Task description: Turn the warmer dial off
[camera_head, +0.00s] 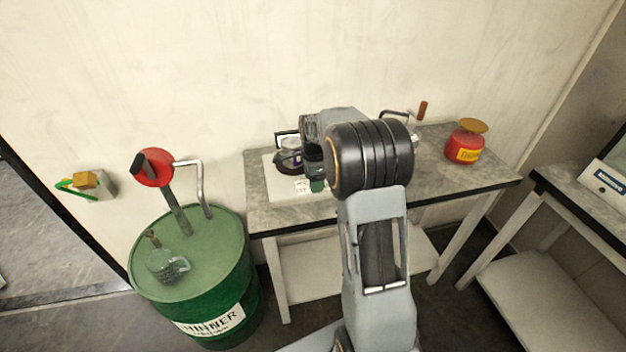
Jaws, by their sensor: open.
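The warmer (280,197) is a low white unit on the left end of the grey-topped table, with a small printed label on its front right. A dark pot with purple in it (289,160) sits on the warmer. I cannot make out the dial; my arm and gripper cover the warmer's right side. My gripper (316,178) points down over that right side, just right of the pot. It is open, its fingertips are small and partly hidden, and I cannot tell whether they touch anything.
A red can with a yellow label (465,146) stands at the table's (430,185) right. A crank-like tool with a brown handle (421,111) is behind my arm. A green thinner drum (215,255) with a hand pump (155,168) stands left. A second table (570,210) is at right.

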